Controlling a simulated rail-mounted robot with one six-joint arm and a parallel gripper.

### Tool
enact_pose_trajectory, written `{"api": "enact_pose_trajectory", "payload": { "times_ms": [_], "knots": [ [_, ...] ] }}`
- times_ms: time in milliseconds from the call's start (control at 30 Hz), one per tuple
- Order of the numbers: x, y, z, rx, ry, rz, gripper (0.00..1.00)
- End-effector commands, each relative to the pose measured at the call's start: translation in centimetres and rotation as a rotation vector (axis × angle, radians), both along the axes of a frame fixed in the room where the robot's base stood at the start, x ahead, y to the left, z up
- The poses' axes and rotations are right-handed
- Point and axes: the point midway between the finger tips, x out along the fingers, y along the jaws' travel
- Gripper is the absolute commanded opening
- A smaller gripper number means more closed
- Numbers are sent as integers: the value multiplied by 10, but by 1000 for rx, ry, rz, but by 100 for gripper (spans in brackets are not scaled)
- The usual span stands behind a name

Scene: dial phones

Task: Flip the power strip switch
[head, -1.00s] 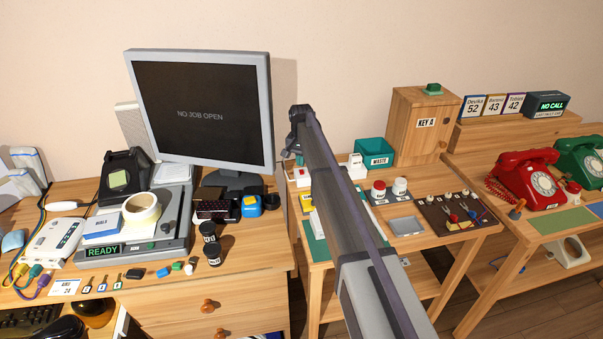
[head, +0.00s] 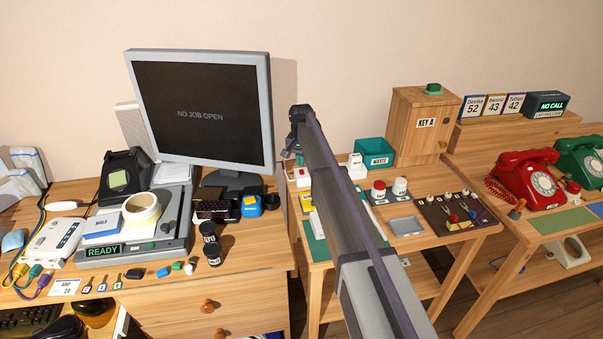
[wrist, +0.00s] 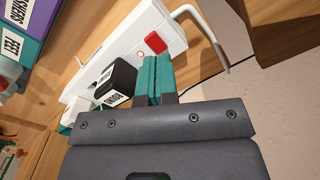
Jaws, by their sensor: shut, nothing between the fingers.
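The white power strip (wrist: 124,47) lies tilted across the upper part of the wrist view. Its red switch (wrist: 155,43) is near the strip's right end; I cannot tell which way it is flipped. My gripper (wrist: 157,68) has its teal fingers shut together with nothing between them. The fingertips are just below the red switch in the picture, very close to it; whether they touch it is unclear. A black plug block (wrist: 118,77) with a white label sits on the strip, just left of the fingers. In the head view my arm hides most of this area.
A white cable (wrist: 212,38) bends beside the strip's right end, near the pale wall (wrist: 285,85). Purple and teal labelled boxes (wrist: 32,15) are at upper left in the wrist view.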

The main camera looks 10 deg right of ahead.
Motion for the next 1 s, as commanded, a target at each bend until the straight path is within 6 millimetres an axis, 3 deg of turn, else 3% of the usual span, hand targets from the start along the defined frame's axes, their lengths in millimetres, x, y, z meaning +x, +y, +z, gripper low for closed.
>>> {"api": "enact_pose_trajectory", "payload": {
  "times_ms": [1000],
  "knots": [
    [0, 0, -15, 0, 0, 0, 0]
  ]
}}
